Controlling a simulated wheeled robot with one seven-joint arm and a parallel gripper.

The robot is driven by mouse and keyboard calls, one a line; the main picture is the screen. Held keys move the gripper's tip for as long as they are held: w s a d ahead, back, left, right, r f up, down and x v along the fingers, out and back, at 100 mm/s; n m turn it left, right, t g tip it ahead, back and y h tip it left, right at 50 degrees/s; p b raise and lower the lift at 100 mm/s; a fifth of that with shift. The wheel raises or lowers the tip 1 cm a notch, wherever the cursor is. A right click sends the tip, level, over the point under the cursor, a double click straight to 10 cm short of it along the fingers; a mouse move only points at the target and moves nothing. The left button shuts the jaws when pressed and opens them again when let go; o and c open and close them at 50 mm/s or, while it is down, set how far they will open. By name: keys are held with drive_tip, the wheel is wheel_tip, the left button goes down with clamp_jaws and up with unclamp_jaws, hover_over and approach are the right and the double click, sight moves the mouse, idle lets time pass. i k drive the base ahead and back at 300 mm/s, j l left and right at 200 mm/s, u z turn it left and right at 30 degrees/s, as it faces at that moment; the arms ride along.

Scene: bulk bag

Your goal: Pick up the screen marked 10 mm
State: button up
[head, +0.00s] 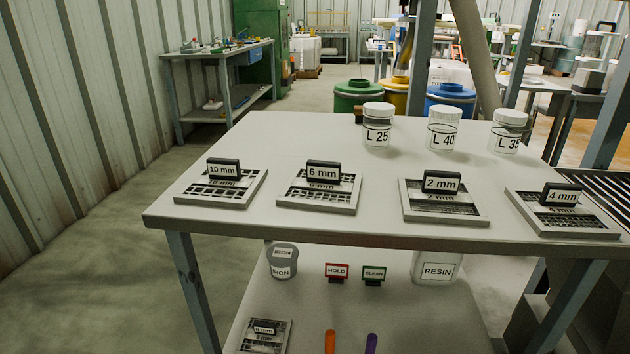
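The screen marked 10 mm (222,187) lies flat at the left end of the white table top. It is a square grey frame with a coarse mesh, and a black upright tag with a white "10 mm" label stands at its back. Similar screens marked 6 mm (319,193), 2 mm (443,205) and 4 mm (562,216) lie in a row to its right, with gaps between them. My gripper does not show in the head view.
Jars marked L 25 (377,132), L 40 (443,134) and L 35 (507,138) stand at the table's back. A lower shelf (400,318) holds a RESIN container (437,269), small signs and another screen (265,336). The table top (290,140) is clear behind the left screens.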

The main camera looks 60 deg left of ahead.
sight(219, 173)
drive_tip(key=u, duration=2.65)
drive_tip(key=i+j, duration=0.2)
